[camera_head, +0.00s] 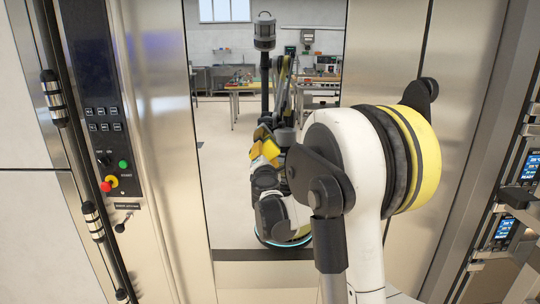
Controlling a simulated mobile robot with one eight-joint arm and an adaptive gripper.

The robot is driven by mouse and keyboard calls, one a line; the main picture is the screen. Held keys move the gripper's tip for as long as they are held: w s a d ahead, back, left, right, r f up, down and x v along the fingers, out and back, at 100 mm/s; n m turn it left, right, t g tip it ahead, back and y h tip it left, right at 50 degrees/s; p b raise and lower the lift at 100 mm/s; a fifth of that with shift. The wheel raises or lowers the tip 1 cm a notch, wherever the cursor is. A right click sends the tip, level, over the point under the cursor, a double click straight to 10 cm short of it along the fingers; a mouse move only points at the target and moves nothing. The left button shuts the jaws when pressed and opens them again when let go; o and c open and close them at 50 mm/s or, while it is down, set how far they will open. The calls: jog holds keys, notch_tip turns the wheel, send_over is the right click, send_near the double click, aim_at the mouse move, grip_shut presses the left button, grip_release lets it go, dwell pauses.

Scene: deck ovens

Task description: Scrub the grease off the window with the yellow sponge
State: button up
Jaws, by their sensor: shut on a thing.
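The window (222,205) is a tall, mirror-like pane in a steel oven door, left of the picture's middle. It reflects the room and my own body. No grease shows clearly on the part I can see. My white arm with its yellow band and black joints stands in front of the window's right side and hides part of it. My gripper is not seen directly; the arm seems to cover it. Small yellow patches show in the reflection, but I cannot tell whether one is the sponge or part of my arm. The sponge is not seen directly.
Left of the window is a dark control panel (92,70) with buttons, a green button (124,165) and a red knob (107,186). A long vertical bar handle (92,220) runs at the far left. Small lit displays (505,228) sit at the right edge.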

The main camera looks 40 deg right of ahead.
aim_at(237, 151)
jog(key=shift+w+a, duration=0.9)
jog(key=shift+a, duration=0.45)
jog(key=shift+w+a, duration=0.95)
jog(key=shift+a, duration=0.4)
jog(key=shift+w+a, duration=0.9)
jog(key=shift+a, duration=0.45)
jog(key=shift+s, duration=0.1)
jog(key=shift+v, duration=3)
jog(key=v, duration=0.3)
